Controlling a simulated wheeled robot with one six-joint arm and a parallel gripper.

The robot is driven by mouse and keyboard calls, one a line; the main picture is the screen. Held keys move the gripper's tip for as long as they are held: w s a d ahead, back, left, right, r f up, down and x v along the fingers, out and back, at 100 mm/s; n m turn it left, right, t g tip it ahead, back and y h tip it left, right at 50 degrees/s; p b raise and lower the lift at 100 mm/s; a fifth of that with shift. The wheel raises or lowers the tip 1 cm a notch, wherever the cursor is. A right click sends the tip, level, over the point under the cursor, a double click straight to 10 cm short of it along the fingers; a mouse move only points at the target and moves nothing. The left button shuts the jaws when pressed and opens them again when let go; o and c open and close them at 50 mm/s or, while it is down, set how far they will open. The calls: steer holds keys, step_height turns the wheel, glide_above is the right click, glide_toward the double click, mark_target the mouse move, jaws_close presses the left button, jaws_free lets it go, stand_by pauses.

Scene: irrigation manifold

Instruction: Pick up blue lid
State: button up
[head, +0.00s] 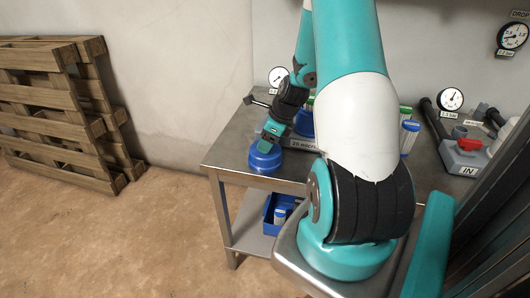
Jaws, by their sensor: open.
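A round blue lid (265,158) sits on the metal table near its front left edge. My gripper (268,145) points down right above the lid, its tips at or close to the lid's top. The jaws are open. I cannot tell whether the fingers touch the lid or stand around it, as the view is small. Part of another blue object (303,124) shows behind the gripper, partly hidden by my arm.
A grey valve block (466,155) marked IN and gauges stand further right. A blue bin (270,212) is on the lower shelf. Wooden pallets (60,110) lean at the left.

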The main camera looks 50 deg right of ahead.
steer(key=shift+w+f, duration=0.15)
steer(key=shift+f, duration=0.2)
steer(key=c, duration=1.1)
steer(key=shift+o, duration=0.2)
steer(key=shift+r, duration=0.1)
